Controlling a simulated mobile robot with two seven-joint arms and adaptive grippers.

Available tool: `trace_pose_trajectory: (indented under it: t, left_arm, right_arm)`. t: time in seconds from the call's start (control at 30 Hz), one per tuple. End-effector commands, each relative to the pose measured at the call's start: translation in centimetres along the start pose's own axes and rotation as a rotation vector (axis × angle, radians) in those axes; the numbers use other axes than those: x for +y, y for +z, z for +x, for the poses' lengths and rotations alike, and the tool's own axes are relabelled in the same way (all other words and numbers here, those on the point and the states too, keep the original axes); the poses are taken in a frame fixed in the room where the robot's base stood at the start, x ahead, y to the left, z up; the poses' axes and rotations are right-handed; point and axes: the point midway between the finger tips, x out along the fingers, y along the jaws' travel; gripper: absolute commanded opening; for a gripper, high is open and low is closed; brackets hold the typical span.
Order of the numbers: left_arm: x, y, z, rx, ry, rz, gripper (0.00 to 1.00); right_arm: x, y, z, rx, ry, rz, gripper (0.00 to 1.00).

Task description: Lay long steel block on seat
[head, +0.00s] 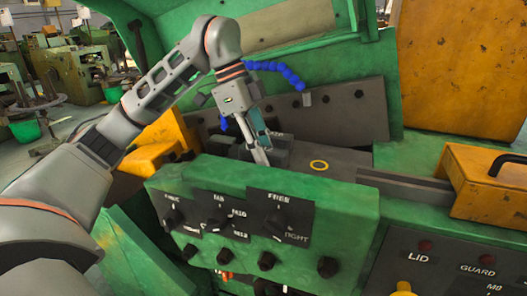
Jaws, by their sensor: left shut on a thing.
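My left gripper (261,155) comes down from the upper left into the machine's bay, behind the green control panel. It is shut on what appears to be the long steel block, a dark grey piece largely hidden by the fingers and the panel edge. I cannot tell whether the piece touches the surface below. I cannot tell for sure which part is the seat. My right gripper is not in view.
The green control panel (340,205) with black knobs stands in front of the bay. A blue jointed hose (275,68) hangs behind the gripper. A yellow box with a black handle (490,180) sits at right. A dark back wall (345,115) closes the bay.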

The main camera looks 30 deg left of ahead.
Motion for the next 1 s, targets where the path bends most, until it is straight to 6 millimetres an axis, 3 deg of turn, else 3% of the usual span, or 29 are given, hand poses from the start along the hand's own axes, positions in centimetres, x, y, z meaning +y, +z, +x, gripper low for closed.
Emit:
trace_pose_trajectory:
  t: [0.1, 0.13, 0.17, 0.63, 1.0]
  left_arm:
    - [0.0, 0.1, 0.2, 0.001, -0.001, 0.000, 0.00]
    - [0.0, 0.1, 0.2, 0.000, 0.000, 0.000, 0.31]
    - [0.0, 0.1, 0.2, 0.000, 0.000, 0.000, 0.39]
    - [-0.1, 0.0, -0.5, 0.000, -0.001, -0.001, 0.40]
    - [-0.1, -0.1, -7.1, 0.001, -0.004, -0.001, 0.40]
  right_arm:
    - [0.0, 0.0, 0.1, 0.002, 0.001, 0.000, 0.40]
    - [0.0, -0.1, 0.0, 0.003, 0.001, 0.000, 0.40]
    - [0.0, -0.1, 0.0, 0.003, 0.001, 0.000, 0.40]
    - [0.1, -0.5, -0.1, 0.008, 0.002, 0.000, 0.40]
    - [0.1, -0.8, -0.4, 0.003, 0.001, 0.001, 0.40]
